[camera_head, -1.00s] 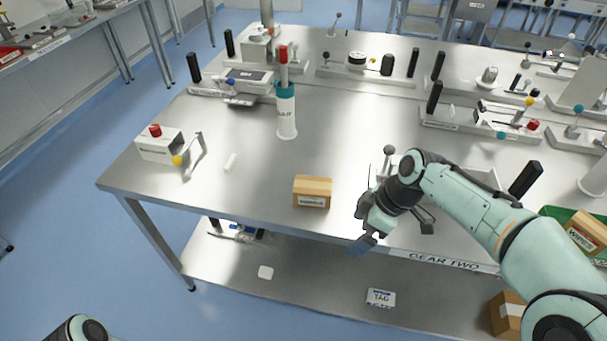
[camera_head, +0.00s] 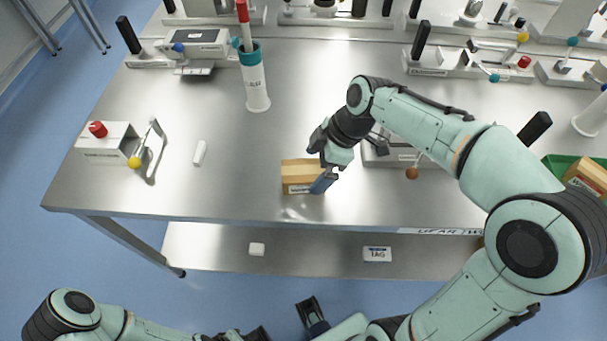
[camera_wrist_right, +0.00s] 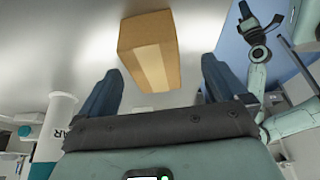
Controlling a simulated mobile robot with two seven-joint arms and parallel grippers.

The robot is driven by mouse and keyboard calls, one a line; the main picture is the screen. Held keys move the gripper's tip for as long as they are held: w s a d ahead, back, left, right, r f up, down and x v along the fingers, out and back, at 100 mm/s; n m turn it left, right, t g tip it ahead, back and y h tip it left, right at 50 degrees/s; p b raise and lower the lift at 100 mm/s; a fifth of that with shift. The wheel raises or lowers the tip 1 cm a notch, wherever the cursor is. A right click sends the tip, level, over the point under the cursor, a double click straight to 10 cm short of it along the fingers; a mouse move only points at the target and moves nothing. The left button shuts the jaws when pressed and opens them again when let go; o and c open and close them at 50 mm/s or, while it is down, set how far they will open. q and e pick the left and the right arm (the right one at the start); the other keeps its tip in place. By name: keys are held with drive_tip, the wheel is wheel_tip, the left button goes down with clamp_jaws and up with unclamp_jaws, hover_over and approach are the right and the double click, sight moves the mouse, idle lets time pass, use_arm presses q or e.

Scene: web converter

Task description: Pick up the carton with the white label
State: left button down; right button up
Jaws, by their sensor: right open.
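The small tan carton (camera_head: 297,170) lies near the front edge of the steel table. Its front face bears a white label, partly hidden by a gripper finger. My right gripper (camera_head: 322,170) is open at the carton's right end in the head view. In the right wrist view the carton (camera_wrist_right: 148,50) stands ahead of the open fingers (camera_wrist_right: 160,82), not gripped, and its label does not show. My left gripper (camera_head: 309,312) is low in the head view, in front of the table; its jaw opening is unclear.
A white bottle (camera_head: 255,85) with a teal top stands behind the carton. A box with a red button (camera_head: 97,129) and a small white piece (camera_head: 200,152) are to the left. A fixture (camera_head: 400,155) is close right of my gripper. A green bin (camera_head: 557,165) holds another carton.

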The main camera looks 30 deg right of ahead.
sight(308, 170)
drive_tip(key=shift+w+x, duration=0.15)
drive_tip(key=shift+x, duration=0.9)
drive_tip(key=shift+w+x, duration=0.15)
drive_tip(key=shift+x, duration=0.85)
drive_tip(key=shift+w+x, duration=0.2)
drive_tip(key=shift+x, duration=0.85)
drive_tip(key=shift+r, duration=0.15)
drive_tip(key=c, duration=1.1)
